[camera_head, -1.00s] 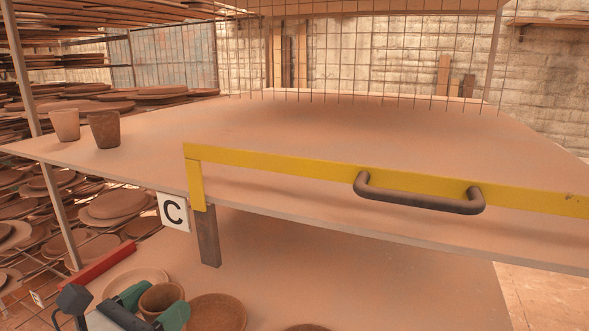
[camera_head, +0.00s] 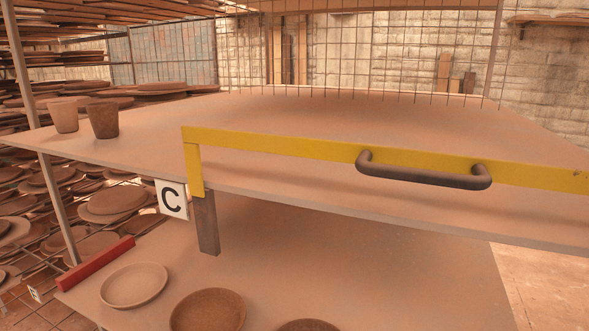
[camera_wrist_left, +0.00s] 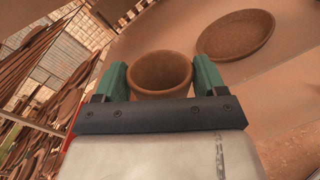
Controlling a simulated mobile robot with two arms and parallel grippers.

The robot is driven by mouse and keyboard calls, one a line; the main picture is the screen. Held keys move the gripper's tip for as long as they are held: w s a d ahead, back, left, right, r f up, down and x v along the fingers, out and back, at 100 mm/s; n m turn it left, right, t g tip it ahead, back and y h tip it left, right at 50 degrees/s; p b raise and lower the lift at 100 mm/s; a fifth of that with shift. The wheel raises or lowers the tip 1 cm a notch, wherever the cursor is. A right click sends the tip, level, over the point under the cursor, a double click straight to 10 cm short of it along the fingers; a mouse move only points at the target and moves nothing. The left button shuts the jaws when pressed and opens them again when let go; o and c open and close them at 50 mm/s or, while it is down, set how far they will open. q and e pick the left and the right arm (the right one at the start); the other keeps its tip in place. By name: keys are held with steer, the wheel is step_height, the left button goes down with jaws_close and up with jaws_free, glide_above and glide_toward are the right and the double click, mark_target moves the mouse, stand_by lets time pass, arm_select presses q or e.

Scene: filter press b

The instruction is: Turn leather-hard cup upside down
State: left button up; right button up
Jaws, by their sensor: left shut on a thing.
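In the left wrist view a round brown cup (camera_wrist_left: 161,88) sits between the green fingers of my left gripper (camera_wrist_left: 160,73), which is shut on it. The open mouth of the cup faces the wrist camera, and its base is hidden. Two more cups stand on the upper board in the head view: a lighter one (camera_head: 66,117) and a darker one (camera_head: 103,121), both with the wide end up. The left gripper and its cup are out of the head view. My right gripper is in neither view.
The lower board (camera_head: 380,280) holds several shallow dishes, including a pale one (camera_head: 133,285) and a brown one (camera_head: 208,313). A brown dish (camera_wrist_left: 236,35) lies beside the held cup. A yellow frame (camera_head: 300,150) with a dark handle (camera_head: 425,178) crosses the upper board (camera_head: 290,115).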

arm_select(q)
steer(key=m+b, duration=0.2)
steer(key=m, duration=0.1)
steer(key=m+b, duration=0.1)
steer(key=shift+f+m, duration=0.25)
steer(key=shift+m, duration=0.15)
steer(key=shift+r+m+b, duration=0.1)
steer(key=shift+m+b, duration=0.25)
steer(key=shift+m, duration=0.15)
steer(key=shift+r, duration=0.2)
steer(key=m+b, duration=0.1)
steer(key=m, duration=0.1)
steer(key=m+b, duration=0.3)
steer(key=b, duration=0.1)
steer(key=shift+f+m, duration=0.3)
steer(key=shift+m, duration=0.1)
steer(key=shift+r+m, duration=0.15)
steer(key=shift+m, duration=0.15)
steer(key=shift+r, duration=0.15)
steer(key=m, duration=0.4)
steer(key=shift+m, duration=1)
